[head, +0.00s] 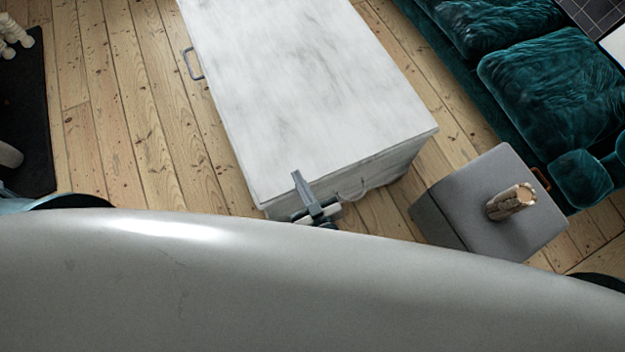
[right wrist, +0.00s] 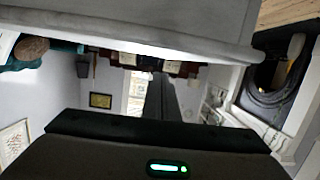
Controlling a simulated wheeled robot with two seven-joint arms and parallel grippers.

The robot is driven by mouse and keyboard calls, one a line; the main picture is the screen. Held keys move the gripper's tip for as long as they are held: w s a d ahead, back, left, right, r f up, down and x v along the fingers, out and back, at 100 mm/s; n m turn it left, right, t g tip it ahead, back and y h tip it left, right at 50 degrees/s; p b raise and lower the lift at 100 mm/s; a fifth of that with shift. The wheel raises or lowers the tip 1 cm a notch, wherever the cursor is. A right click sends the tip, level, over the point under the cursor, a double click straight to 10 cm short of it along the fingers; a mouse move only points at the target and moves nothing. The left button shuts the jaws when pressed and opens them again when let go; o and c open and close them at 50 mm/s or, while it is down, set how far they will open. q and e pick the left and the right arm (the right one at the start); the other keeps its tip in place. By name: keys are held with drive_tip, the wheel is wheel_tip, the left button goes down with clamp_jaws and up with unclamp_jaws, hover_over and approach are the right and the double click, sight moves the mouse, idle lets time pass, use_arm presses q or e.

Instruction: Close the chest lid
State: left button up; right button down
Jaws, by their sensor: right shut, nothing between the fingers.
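The white chest (head: 385,172) stands on the floor in front of me, with a metal handle on its left side and another on its near side. Its long white lid (head: 310,85) lies flat over it in the head view, and I see no clear gap under the lid. My right gripper (head: 305,190) is shut and empty at the chest's near edge, with its fingers pointing up by the lid's rim. I cannot tell whether it touches. My own body hides the floor below it. My left gripper is not in view.
A grey side table (head: 470,200) with a wooden piece (head: 511,202) on it stands right of the chest. A dark teal sofa (head: 550,90) is beyond it. A black mat (head: 25,115) lies at left. Bare floorboards (head: 130,110) are clear between mat and chest.

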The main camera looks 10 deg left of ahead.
use_arm(q)
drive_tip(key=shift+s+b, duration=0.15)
drive_tip(key=shift+b, duration=0.15)
use_arm(e)
drive_tip(key=r+v, duration=0.1)
drive_tip(key=v, duration=0.9)
drive_tip(key=shift+w, duration=0.15)
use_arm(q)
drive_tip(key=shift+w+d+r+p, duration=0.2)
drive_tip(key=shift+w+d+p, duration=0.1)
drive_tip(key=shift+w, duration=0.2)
use_arm(e)
drive_tip(key=s+d+f+m+g+h, duration=0.2)
drive_tip(key=d+f+g+h, duration=0.1)
drive_tip(key=d+f, duration=0.8)
drive_tip(key=s+d+f+m+g+h, duration=0.2)
drive_tip(key=d+f+g+h, duration=0.2)
drive_tip(key=d+f, duration=0.8)
drive_tip(key=shift+s+f+m+g, duration=0.3)
drive_tip(key=shift+f+m, duration=0.1)
drive_tip(key=shift+f, duration=0.6)
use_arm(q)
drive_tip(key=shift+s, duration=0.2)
use_arm(e)
drive_tip(key=shift+d, duration=0.1)
